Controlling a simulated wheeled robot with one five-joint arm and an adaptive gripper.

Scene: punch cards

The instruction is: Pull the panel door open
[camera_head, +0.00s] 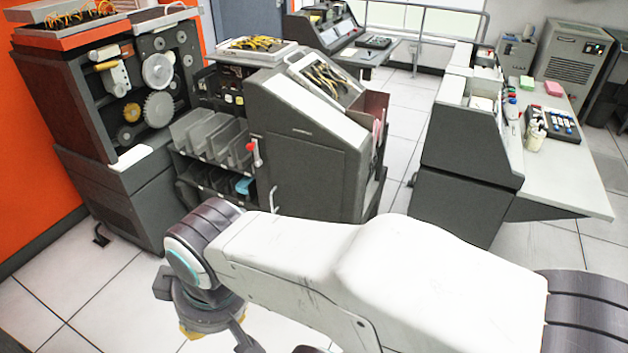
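The panel door (315,175) is a flat dark grey panel on the front of the central grey machine. It looks closed. A thin vertical handle (273,197) shows near its left edge. My white arm crosses the foreground and hides the door's lower part. My gripper (220,338) hangs at the arm's left end, low in the picture, left of and nearer than the door. It appears apart from the handle. The picture's lower edge cuts off its lower part, and whether its fingers are open or shut is not clear.
Left of the door, a rack of grey card bins (213,138) has a red-knobbed lever (253,150). A machine with reels and gears (110,100) stands at far left. A desk console (470,150) stands right. Tiled floor (75,300) is clear at lower left.

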